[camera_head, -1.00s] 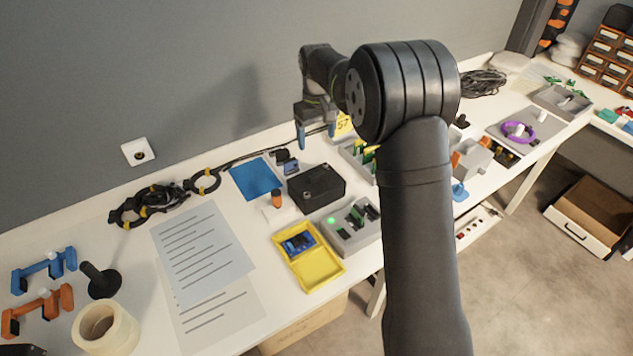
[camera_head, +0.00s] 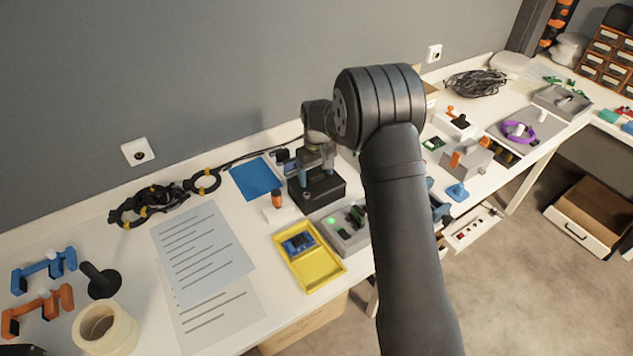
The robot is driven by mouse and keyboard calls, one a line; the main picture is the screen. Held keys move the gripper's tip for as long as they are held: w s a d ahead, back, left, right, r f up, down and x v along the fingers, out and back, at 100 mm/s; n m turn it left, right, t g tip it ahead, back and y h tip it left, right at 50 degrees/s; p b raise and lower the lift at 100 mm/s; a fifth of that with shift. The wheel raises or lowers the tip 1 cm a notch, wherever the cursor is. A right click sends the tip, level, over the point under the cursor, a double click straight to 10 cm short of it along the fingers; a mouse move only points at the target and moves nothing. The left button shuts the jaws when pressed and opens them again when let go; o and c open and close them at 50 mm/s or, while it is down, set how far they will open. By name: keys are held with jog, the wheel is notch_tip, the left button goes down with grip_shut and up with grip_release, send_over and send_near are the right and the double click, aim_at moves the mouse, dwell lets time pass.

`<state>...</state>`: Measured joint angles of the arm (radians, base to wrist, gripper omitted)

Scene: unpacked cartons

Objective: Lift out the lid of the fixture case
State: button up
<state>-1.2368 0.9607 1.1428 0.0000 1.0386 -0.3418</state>
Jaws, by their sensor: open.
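A black box (camera_head: 327,193), which looks to be the fixture case, sits on the white table just right of the blue sheet. Its flat top appears closed; the lid's handle and seam are too small or hidden to make out. My gripper (camera_head: 316,174) points down over the top of the box, its blue fingers apart. The fingers and wrist cover part of the lid. I cannot tell whether the fingertips touch it.
In front of the box are a grey fixture (camera_head: 345,238) with a green light and a yellow tray (camera_head: 322,274). A blue sheet (camera_head: 254,179) lies behind left. My arm hides the table to the right.

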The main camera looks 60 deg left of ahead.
aim_at(317, 174)
jog(key=shift+f, duration=0.15)
jog(key=c, duration=1.1)
jog(key=shift+r, duration=0.55)
notch_tip(317, 174, up, 3)
jog(key=shift+f, duration=0.1)
jog(key=w+d+r, duration=0.2)
jog(key=d, duration=0.1)
jog(key=w+d+r, duration=0.2)
jog(key=w+d, duration=0.1)
jog(key=w+d+r, duration=0.2)
jog(key=d+r, duration=0.1)
jog(key=shift+w+d+r, duration=0.1)
jog(key=shift+w, duration=0.05)
